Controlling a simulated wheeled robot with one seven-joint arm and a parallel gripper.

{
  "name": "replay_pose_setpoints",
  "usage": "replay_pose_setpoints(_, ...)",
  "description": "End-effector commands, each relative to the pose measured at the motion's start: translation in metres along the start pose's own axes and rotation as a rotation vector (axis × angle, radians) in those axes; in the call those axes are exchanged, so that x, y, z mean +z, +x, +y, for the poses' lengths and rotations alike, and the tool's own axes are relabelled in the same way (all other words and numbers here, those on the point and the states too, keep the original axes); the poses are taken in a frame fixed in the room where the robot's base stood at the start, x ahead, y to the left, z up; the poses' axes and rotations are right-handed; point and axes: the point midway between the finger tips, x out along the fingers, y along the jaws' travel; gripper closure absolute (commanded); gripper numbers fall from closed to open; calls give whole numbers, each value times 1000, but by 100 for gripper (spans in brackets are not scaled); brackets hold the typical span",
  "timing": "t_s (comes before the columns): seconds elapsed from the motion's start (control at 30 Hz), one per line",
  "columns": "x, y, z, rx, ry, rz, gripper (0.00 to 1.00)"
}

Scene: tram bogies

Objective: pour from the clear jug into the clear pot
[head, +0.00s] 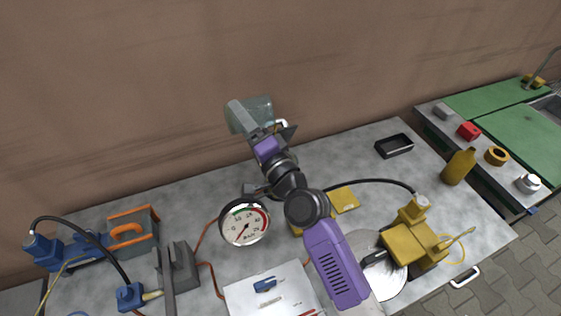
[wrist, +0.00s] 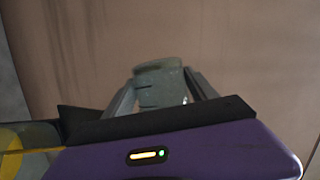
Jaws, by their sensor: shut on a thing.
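A translucent grey-green vessel, which looks like the clear jug (head: 261,104), is held up in front of the wall above the workbench's back edge. My gripper (head: 264,122) is shut on it. In the wrist view, a grey rounded part of the jug (wrist: 158,82) shows between the two fingers of my gripper (wrist: 160,97). Its contents and exact tilt cannot be told. I cannot make out the clear pot in either view; my arm covers part of the bench.
The bench's back edge meets the brown wall (head: 130,90). A green-topped counter (head: 520,132) stands right.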

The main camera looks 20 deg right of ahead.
Motion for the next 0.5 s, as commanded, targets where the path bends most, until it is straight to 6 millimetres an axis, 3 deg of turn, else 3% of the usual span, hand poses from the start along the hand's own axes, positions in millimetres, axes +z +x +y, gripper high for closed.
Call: replay_pose_setpoints(0.5,0,-1,5,-15,34,10,76)
